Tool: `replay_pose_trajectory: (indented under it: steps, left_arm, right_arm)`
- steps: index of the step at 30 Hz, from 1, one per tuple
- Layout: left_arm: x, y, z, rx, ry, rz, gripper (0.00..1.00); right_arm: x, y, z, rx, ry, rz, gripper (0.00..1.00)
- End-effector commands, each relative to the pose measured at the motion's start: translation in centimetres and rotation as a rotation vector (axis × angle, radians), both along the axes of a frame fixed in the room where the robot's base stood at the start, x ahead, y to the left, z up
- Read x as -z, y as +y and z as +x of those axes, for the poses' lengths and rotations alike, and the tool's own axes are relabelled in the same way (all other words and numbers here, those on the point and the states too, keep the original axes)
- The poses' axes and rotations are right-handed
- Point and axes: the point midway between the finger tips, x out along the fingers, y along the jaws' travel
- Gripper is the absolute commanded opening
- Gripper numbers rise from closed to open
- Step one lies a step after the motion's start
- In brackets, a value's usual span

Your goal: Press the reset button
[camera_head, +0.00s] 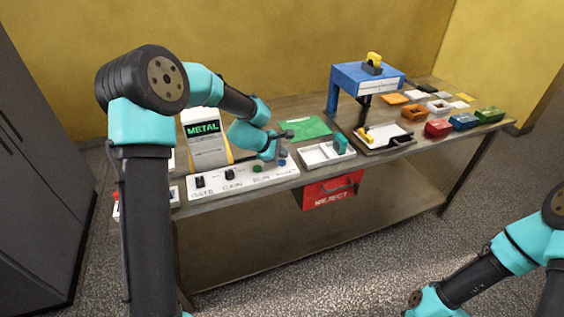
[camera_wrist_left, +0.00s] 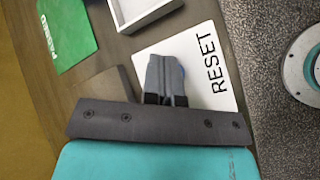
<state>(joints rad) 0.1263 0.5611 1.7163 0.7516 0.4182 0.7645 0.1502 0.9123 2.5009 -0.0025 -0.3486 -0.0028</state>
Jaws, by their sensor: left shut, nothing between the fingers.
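The control panel (camera_head: 243,178) is a white plate at the table's near left edge, with labelled knobs and buttons. The reset button (camera_head: 282,162) is the small blue one at its right end. In the left wrist view the RESET label (camera_wrist_left: 212,65) is clear, and a sliver of the blue button (camera_wrist_left: 183,70) shows beside the fingers, which hide the rest. My left gripper (camera_head: 281,156) is shut and empty, pointing down at the button; its fingertips (camera_wrist_left: 166,62) are over or very close to it. I cannot tell whether they touch.
A METAL display unit (camera_head: 205,137) stands behind the panel. A white divided tray (camera_head: 313,157) and a green sheet (camera_head: 305,127) lie close to the left gripper. A red REJECT bin (camera_head: 331,192) hangs below the table edge. A blue stand (camera_head: 365,82) and several coloured boxes are farther right.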

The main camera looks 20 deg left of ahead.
Motion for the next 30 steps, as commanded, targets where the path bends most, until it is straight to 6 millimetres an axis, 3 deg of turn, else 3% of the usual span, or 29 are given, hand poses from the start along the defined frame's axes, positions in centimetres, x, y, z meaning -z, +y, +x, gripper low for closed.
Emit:
replay_pose_trajectory:
  steps: [30]
  left_arm:
    - [0.76, 0.02, 0.00, -0.001, 0.000, -0.001, 0.00]
  right_arm:
    - [0.00, 0.00, 0.00, 0.000, 0.000, 0.000, 0.00]
